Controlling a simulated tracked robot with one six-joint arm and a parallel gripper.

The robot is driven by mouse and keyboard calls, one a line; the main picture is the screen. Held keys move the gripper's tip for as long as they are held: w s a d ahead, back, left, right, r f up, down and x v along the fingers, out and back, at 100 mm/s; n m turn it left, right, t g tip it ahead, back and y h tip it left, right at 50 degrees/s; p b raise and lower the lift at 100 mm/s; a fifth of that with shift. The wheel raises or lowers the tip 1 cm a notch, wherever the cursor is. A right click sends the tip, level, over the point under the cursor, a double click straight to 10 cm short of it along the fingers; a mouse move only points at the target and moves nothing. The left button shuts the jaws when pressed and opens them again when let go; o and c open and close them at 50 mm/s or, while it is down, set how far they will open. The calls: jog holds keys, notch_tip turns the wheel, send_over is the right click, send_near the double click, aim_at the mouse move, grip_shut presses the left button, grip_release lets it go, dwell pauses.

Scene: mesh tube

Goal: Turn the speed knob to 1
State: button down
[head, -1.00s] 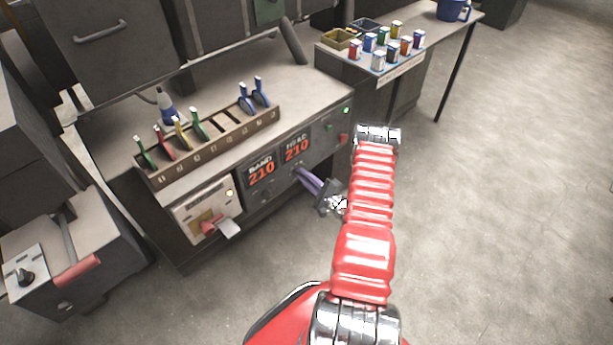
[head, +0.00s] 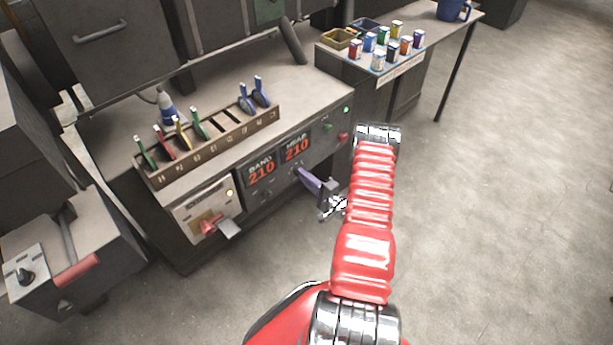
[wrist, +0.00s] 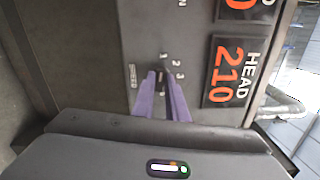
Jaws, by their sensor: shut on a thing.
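The speed knob (wrist: 162,76) is a small dark knob on the grey front panel in the wrist view. The digits 1, 2 and 3 curve around its top and right side, and a small label plate sits to its left. My gripper (wrist: 161,84) has its purple fingers shut on the knob, one on each side. The fingers hide most of it, so its exact setting is hard to read. In the head view my gripper (head: 300,174) reaches the panel just below the red displays, and the knob is largely hidden there.
The HEAD display (wrist: 228,72) reads 210, next to the BAND display (head: 262,173). A panel with a red lever (head: 212,224) is at the left. A green light (head: 346,109) and a red button (head: 343,138) are at the right. The floor to the right is clear.

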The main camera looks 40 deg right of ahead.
jog(key=c, duration=1.8)
grip_release()
jog(key=shift+a+f, duration=0.1)
jog(key=shift+a, duration=0.1)
jog(key=shift+o, duration=0.2)
jog(key=shift+d, duration=0.1)
jog(key=s, duration=1.4)
jog(key=shift+d, duration=0.15)
